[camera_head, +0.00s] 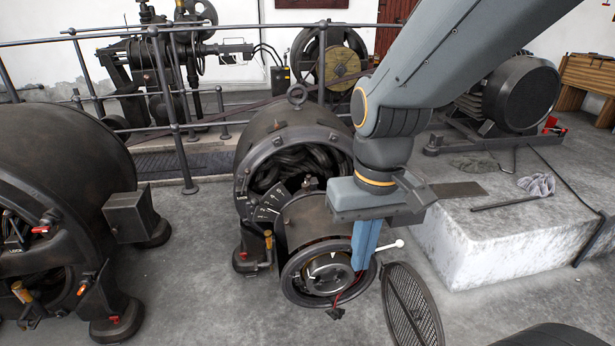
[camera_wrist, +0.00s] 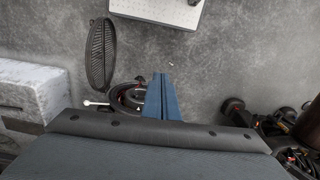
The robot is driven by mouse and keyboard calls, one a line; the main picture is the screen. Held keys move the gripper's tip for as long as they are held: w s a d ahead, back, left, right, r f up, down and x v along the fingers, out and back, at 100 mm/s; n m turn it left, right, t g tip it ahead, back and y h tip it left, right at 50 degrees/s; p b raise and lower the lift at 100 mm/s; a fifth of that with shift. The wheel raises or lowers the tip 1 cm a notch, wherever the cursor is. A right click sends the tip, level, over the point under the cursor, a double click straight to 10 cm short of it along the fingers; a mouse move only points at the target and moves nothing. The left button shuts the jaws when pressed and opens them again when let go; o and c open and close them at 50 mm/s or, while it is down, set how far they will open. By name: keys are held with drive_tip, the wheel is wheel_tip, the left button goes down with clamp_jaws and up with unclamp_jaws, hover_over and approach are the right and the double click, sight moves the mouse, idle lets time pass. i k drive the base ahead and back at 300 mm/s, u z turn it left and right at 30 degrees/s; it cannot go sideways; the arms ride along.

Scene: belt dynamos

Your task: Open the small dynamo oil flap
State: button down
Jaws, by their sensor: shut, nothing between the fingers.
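The small dynamo (camera_head: 262,142) stands in the middle of the head view, a dark round housing with a narrower cylinder and a round open end facing me. I cannot make out the oil flap for certain.
An oval mesh cover (camera_head: 412,308) stands right of the dynamo end. A larger dynamo (camera_head: 60,150) is at left, a pale stone block (camera_head: 500,235) at right. A railing (camera_head: 175,110) runs behind. Grey floor is clear between the dynamos.

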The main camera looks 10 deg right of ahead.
sight(313, 181)
drive_tip(key=u, duration=0.3)
drive_tip(key=k, duration=0.25)
drive_tip(key=z, duration=1)
drive_tip(key=i, duration=1.15)
drive_tip(key=u, duration=0.2)
